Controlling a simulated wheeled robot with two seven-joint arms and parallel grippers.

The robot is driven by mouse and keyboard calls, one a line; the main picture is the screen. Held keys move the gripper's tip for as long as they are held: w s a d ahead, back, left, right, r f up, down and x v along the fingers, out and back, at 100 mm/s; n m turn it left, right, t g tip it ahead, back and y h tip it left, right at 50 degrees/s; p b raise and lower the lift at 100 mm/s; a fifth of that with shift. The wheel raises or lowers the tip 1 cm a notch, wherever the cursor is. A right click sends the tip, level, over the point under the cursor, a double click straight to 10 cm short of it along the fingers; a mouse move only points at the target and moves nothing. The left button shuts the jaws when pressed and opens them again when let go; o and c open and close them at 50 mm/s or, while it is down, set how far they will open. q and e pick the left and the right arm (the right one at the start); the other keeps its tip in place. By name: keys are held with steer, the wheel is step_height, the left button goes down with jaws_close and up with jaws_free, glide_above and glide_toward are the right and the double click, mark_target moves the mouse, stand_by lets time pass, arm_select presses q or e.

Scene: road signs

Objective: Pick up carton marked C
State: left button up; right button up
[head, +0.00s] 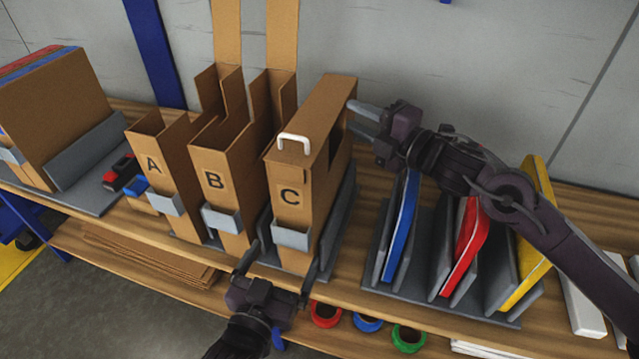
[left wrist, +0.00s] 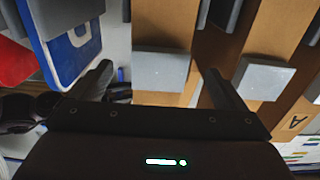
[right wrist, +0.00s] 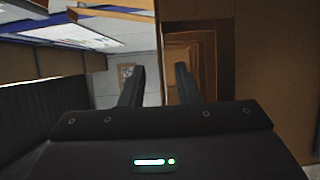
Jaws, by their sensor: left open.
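Carton C (head: 292,215), a tall brown carton with a white handle (head: 294,143) on top, stands in a grey rack at the right of cartons A (head: 153,165) and B (head: 214,182). A grey label holder (head: 291,234) sits on its front. My left gripper (head: 282,255) is open at the carton's lower front, with its fingers on either side. The left wrist view shows the carton (left wrist: 160,25) and its grey holder (left wrist: 160,70) between the fingers. My right gripper (head: 358,116) is beside the carton's upper right rear, fingers apart; contact is unclear. Its fingers (right wrist: 157,85) show a narrower gap.
Blue (head: 400,228), red (head: 466,245) and yellow (head: 530,255) folders stand in a grey rack at the right, under my right arm. A brown box (head: 55,105) stands at the far left. Coloured tape rolls (head: 367,321) lie on the lower shelf.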

mark_target(289, 244)
arm_select(q)
steer(key=x, duration=0.6)
steer(key=shift+w+d, duration=0.1)
steer(key=shift+w, duration=0.3)
arm_select(e)
steer(key=x, duration=0.7)
steer(key=shift+s, duration=0.1)
arm_select(q)
steer(key=c, duration=0.7)
arm_select(e)
jaws_close()
arm_select(q)
steer(key=c, duration=0.5)
